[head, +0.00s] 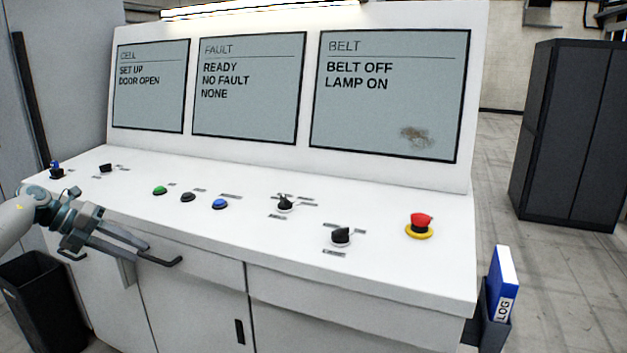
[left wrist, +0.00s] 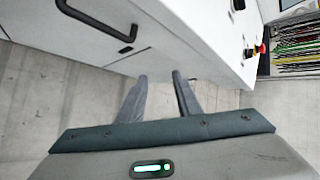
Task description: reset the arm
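On the console top are a green button (head: 160,190), a black button (head: 188,197), a blue button (head: 220,204), two black rotary switches (head: 285,203) (head: 341,236) and a red emergency stop (head: 420,221) on a yellow ring. The labels are too small to read. My right gripper is out of view.
Screens above read "SET UP, DOOR OPEN" (head: 150,105), "READY, NO FAULT, NONE" (head: 246,115) and "BELT OFF, LAMP ON" (head: 370,115). A black bin (head: 40,300) stands at lower left. A blue log binder (head: 502,280) hangs at the console's right. Dark cabinets (head: 575,140) stand behind.

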